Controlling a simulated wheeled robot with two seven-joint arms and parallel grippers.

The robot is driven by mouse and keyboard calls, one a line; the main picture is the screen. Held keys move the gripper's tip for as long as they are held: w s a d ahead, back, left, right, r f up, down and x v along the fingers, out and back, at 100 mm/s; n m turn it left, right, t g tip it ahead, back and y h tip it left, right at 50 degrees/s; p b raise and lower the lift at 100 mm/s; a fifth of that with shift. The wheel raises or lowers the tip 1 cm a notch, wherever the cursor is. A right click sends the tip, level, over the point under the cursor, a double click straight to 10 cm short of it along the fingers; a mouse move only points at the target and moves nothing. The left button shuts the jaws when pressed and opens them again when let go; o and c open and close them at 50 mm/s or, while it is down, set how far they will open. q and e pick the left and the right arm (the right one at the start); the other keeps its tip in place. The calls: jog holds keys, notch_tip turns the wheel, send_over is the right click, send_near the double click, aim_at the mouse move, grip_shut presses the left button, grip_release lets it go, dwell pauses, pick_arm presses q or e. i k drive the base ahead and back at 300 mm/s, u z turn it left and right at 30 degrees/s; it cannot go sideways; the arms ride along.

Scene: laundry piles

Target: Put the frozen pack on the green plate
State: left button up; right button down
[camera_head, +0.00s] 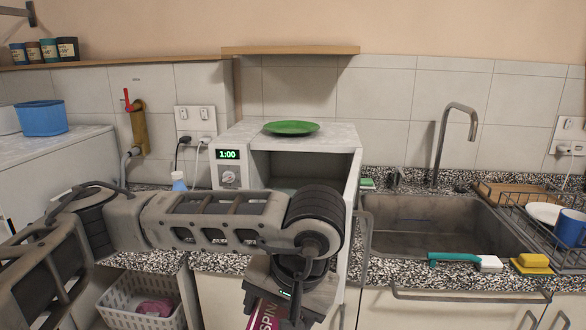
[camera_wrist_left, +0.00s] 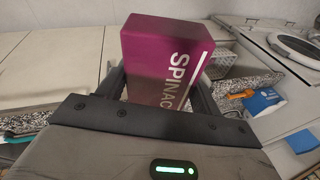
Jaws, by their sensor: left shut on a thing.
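The frozen pack (camera_wrist_left: 165,62) is a purple box lettered "SPINAC…" in white. In the left wrist view it stands between the fingers of my left gripper (camera_wrist_left: 163,95), which is shut on it. In the head view my left gripper (camera_head: 285,312) is at the bottom centre, in front of the counter. Part of the frozen pack (camera_head: 262,314) shows beneath the wrist there; the rest is hidden or out of frame. The green plate (camera_head: 291,128) lies on top of the white microwave, above and behind my left gripper, with nothing on it. My right gripper is not in view.
The microwave (camera_head: 230,150) shows 1:00 and its cavity is open at the front. A wooden shelf (camera_head: 290,50) is above the plate. A sink (camera_head: 440,222), brush (camera_head: 465,260), sponge (camera_head: 532,263) and dish rack are right. A laundry basket (camera_head: 117,304) is lower left.

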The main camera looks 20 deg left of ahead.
aim_at(292, 129)
jog(key=z, duration=3.3)
jog(key=k, duration=1.75)
jog(key=u, duration=2.2)
